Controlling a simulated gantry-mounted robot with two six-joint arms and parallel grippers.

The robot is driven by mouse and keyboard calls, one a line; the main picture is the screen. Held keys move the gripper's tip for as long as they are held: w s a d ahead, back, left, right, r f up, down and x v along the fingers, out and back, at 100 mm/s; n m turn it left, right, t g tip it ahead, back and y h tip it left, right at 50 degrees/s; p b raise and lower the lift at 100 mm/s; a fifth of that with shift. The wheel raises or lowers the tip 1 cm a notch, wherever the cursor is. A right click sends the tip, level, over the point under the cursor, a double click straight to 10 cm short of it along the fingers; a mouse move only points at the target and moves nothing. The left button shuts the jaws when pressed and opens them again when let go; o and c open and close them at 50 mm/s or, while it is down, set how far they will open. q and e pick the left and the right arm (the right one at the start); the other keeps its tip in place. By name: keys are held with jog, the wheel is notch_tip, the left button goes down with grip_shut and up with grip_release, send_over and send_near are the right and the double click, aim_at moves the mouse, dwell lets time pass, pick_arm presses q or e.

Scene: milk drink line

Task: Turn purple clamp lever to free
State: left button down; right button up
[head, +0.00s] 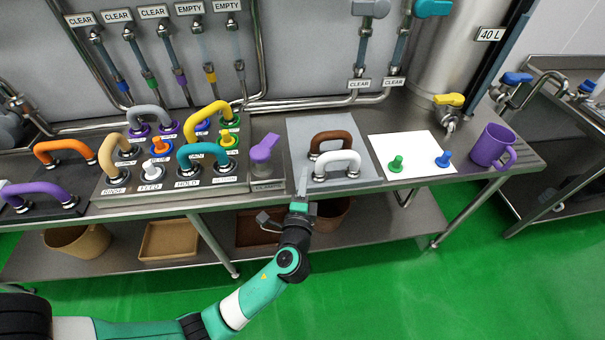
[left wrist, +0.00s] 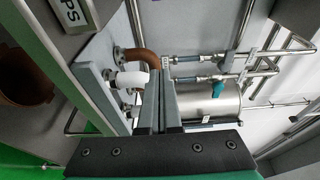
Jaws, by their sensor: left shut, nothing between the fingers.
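The purple clamp lever (head: 264,148) stands on a small metal block at the right end of the raised panel in the head view. The lever is not visible in the left wrist view. My right gripper is not in view.
A white handle (head: 337,163) and a brown handle (head: 333,139) stand on a grey plate just right of my left gripper. A teal handle (head: 203,153) and several other handles stand left of the lever. A purple mug (head: 492,147) is at the right end.

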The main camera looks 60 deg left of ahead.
aim_at(265, 148)
pick_arm(q)
jog(key=s+a+m+t+h+b, duration=0.1)
jog(key=s+a, duration=0.1)
jog(key=s, duration=0.4)
jog(key=x, duration=0.3)
jog(key=s+a+b+x, duration=0.1)
jog(key=x, duration=0.7)
jog(key=shift+s+a+r, duration=0.15)
jog(key=shift+s+a, duration=0.5)
jog(key=shift+a, duration=0.15)
jog(key=shift+b, duration=0.3)
